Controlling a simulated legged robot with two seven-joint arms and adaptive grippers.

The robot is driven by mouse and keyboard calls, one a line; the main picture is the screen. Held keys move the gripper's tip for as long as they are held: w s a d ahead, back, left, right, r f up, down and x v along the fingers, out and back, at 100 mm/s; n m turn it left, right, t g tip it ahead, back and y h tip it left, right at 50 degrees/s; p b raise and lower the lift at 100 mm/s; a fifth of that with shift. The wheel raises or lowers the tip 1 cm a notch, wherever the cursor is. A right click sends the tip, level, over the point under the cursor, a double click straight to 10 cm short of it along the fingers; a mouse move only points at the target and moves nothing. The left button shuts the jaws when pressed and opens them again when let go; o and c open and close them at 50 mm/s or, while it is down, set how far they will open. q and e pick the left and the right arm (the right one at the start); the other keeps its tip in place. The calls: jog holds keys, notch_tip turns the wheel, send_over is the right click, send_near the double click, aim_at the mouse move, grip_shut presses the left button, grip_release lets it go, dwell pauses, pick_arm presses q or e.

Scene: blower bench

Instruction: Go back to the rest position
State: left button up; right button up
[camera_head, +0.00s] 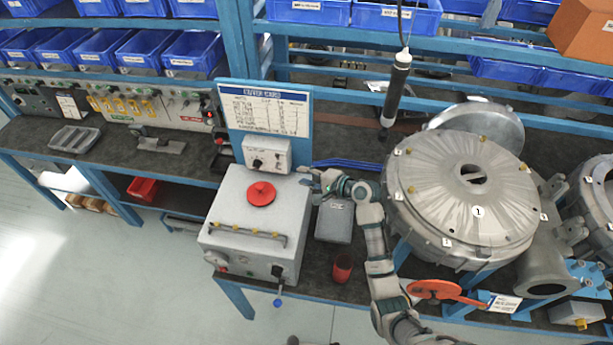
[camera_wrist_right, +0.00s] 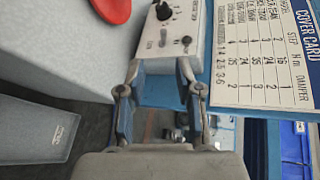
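My right gripper (camera_head: 310,178) is stretched out over the bench between the grey box machine and the round blower housing. In the right wrist view the two fingers of the right gripper (camera_wrist_right: 158,68) stand apart with nothing between them. They point toward the white control box (camera_wrist_right: 176,28) with the black knob, below the cover card (camera_wrist_right: 262,55). Whether the fingertips touch anything is hard to tell. My left gripper is not in view.
The grey box machine (camera_head: 240,244) with a red knob stands left of my arm. The blower housing (camera_head: 425,190) stands close on the right. A grey box (camera_head: 334,222), a red cup (camera_head: 343,267) and an orange-handled tool (camera_head: 432,290) lie near my arm. A hanging tool (camera_head: 396,90) is behind.

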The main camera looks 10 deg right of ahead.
jog(key=shift+a, duration=0.1)
dwell(0.4)
jog(key=s+d+f+n+g+h, duration=0.1)
jog(key=s+d+f+n+h, duration=0.15)
jog(key=s+f, duration=0.45)
jog(key=s+d+f+n+g+h, duration=0.2)
jog(key=s+f+n, duration=0.1)
jog(key=s+f, duration=0.4)
jog(key=s+d+f+n+g+h, duration=0.1)
jog(key=s+d+f+n+h, duration=0.15)
jog(key=s, duration=0.55)
jog(key=s+d+f+n+g+h, duration=0.1)
jog(key=s+d+n, duration=0.15)
jog(key=s, duration=0.55)
jog(key=s+d+f+n+g+h, duration=0.1)
jog(key=s+d+n+h, duration=0.15)
jog(key=s, duration=0.55)
notch_tip(320, 180, down, 32)
jog(key=s+g+b, duration=0.1)
jog(key=s+b, duration=0.2)
jog(key=b, duration=0.2)
jog(key=s+d+f+b, duration=0.2)
jog(key=s+f, duration=0.6)
jog(key=f, duration=0.2)
jog(key=s+d+f+g+b, duration=0.1)
jog(key=s+d+f+b, duration=0.1)
jog(key=s+f, duration=0.7)
jog(key=shift+f+g, duration=0.3)
jog(key=shift+f, duration=0.15)
